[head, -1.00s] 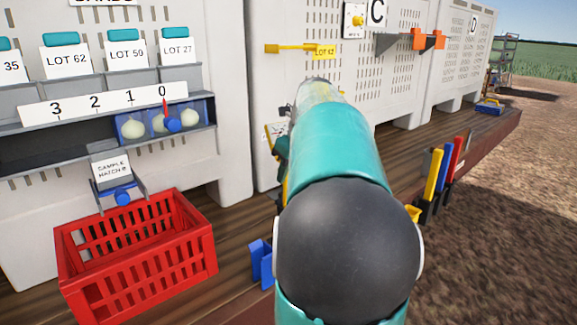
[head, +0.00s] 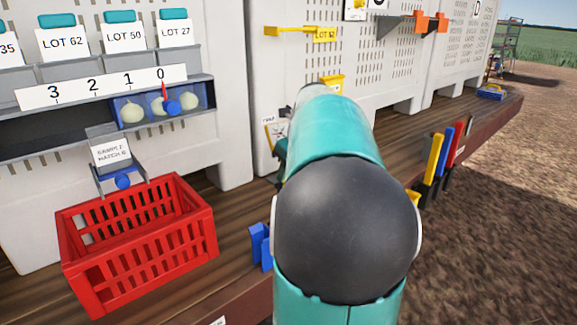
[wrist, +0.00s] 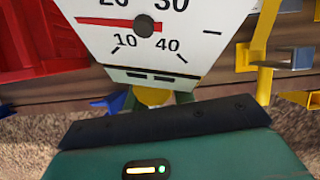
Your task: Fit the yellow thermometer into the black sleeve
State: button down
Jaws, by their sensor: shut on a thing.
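My gripper (wrist: 154,102) is shut on a yellow grip below a large white dial, which I take to be the yellow thermometer (wrist: 183,48). The dial fills the upper middle of the wrist view, with a red needle and numbers 10 to 40. My fingers are mostly hidden behind my wrist. In the head view my arm hides the gripper; a small white piece shows left of the arm. At the deck's right edge, a yellow bar (head: 433,160) stands with a black lower part (head: 425,194) that could be a sleeve; I cannot tell.
A red crate (head: 140,245) stands on the wooden deck at left, below a rack with lot labels. A blue bracket (head: 261,246) is left of my arm. A yellow bin (head: 332,84) hangs on the white panel. Blue and red bars stand beside the yellow one.

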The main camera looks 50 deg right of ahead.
jog(key=shift+f, duration=0.25)
jog(key=c, duration=1.1)
grip_release()
jog(key=v, duration=1.3)
jog(key=shift+r, duration=0.4)
